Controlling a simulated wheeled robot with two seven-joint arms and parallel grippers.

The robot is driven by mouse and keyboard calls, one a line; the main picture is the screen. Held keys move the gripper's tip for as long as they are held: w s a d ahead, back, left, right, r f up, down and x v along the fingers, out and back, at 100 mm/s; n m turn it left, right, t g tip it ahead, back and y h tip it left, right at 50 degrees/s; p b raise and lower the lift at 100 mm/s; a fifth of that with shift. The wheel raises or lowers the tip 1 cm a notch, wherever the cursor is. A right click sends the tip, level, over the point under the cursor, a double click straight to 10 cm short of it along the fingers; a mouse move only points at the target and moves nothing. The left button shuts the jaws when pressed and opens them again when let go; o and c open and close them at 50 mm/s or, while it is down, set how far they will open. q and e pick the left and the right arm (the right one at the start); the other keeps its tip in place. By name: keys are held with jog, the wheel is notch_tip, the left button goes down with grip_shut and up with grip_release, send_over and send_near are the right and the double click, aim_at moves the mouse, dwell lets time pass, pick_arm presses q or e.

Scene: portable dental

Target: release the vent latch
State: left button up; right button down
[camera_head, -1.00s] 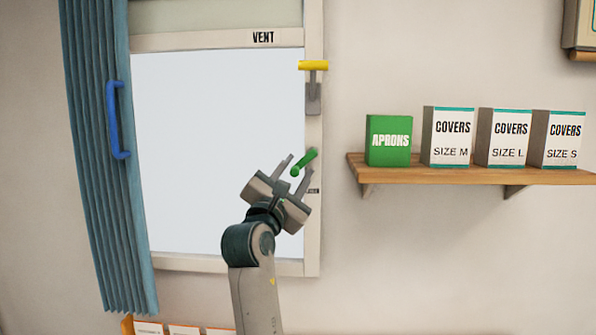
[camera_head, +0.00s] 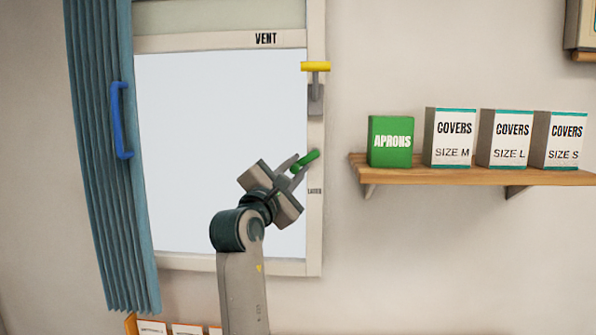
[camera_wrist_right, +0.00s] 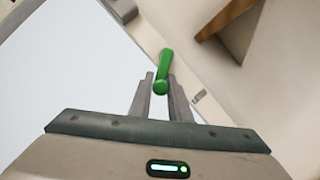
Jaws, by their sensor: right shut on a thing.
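The vent window (camera_head: 215,140) has a pale pane in a cream frame with the label VENT at its top. A green handle (camera_head: 311,157) sits on the right side of the frame, angled up to the right. A yellow handle (camera_head: 315,66) on a grey bracket sits higher on the same side. My right gripper (camera_head: 295,165) is shut on the green handle. In the right wrist view the green handle (camera_wrist_right: 164,68) stands between the two fingers (camera_wrist_right: 161,95). A small label below the handle is too small to read surely. My left gripper is not in view.
A wooden shelf (camera_head: 470,172) to the right holds a green aprons box (camera_head: 391,141) and several white cover boxes (camera_head: 450,138). A blue curtain (camera_head: 100,200) with a blue handle (camera_head: 120,120) hangs at the left. The wall below the shelf is clear.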

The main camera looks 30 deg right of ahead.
jog(key=shift+a+r, duration=0.15)
jog(key=shift+r, duration=0.25)
jog(key=c, duration=1.8)
grip_release()
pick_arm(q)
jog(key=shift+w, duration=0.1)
pick_arm(e)
jog(key=shift+o, duration=0.7)
jog(key=shift+w+f, duration=0.15)
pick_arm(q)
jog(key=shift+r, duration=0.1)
pick_arm(e)
jog(key=shift+f, duration=0.15)
